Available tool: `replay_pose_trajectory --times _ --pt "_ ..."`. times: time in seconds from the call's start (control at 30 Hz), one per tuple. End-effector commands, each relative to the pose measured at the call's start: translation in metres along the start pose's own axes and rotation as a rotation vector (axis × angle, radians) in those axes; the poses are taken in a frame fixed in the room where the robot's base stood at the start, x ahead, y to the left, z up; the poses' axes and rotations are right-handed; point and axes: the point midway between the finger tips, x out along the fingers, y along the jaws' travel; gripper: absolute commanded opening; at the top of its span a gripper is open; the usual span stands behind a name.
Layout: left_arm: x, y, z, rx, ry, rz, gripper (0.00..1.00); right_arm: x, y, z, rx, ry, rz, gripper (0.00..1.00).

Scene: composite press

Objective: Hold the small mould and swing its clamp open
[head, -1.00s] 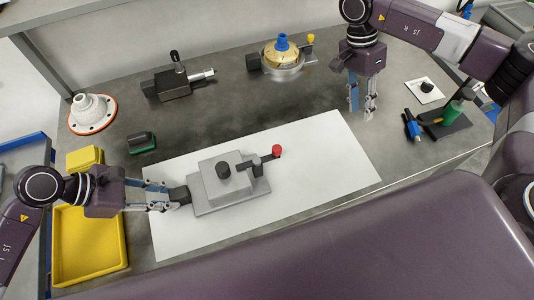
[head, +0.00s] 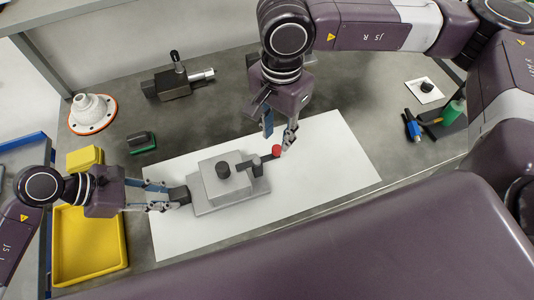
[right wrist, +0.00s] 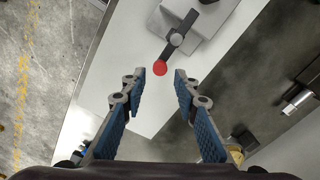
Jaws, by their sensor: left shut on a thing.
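The small grey mould (head: 228,187) lies on the white sheet, with a dark round knob on top. Its clamp, a dark bar (head: 256,162) with a red ball end (head: 276,150), points to the right in the head view. My left gripper (head: 180,197) is shut on the dark block at the mould's left end. My right gripper (head: 280,140) is open right by the red ball. In the right wrist view the red ball (right wrist: 160,68) shows just beyond and between the open fingertips (right wrist: 158,75), and the clamp bar (right wrist: 174,42) runs up from it to the mould.
A white flanged part (head: 93,112), a green-based block (head: 142,141) and a dark fixture with a metal cylinder (head: 175,84) stand on the bench's left side. A yellow tray (head: 62,280) is at the left. The white sheet's right part (head: 340,160) is clear.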

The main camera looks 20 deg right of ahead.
Motion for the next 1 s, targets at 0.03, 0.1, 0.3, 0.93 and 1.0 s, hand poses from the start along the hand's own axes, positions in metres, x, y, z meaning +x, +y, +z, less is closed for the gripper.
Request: replay_pose_trajectory --times 0.03,0.1,0.3,0.93,1.0 --pt "0.000 0.000 0.000 0.000 0.001 0.000 0.00 0.008 0.001 0.000 0.001 0.000 0.004 0.28" --pt "0.000 0.000 0.000 0.000 0.001 0.000 0.00 0.017 0.001 0.000 0.001 -0.001 0.003 0.28" --pt "0.000 0.000 0.000 0.000 0.001 0.000 0.00 0.039 0.001 0.000 0.001 -0.002 0.003 0.28" --pt "0.000 0.000 0.000 0.000 0.001 0.000 0.00 0.049 0.000 -0.001 0.001 0.001 0.001 0.10" --pt "0.000 0.000 0.000 0.000 0.001 0.000 0.00 0.048 0.000 -0.001 0.001 0.001 0.001 0.03"
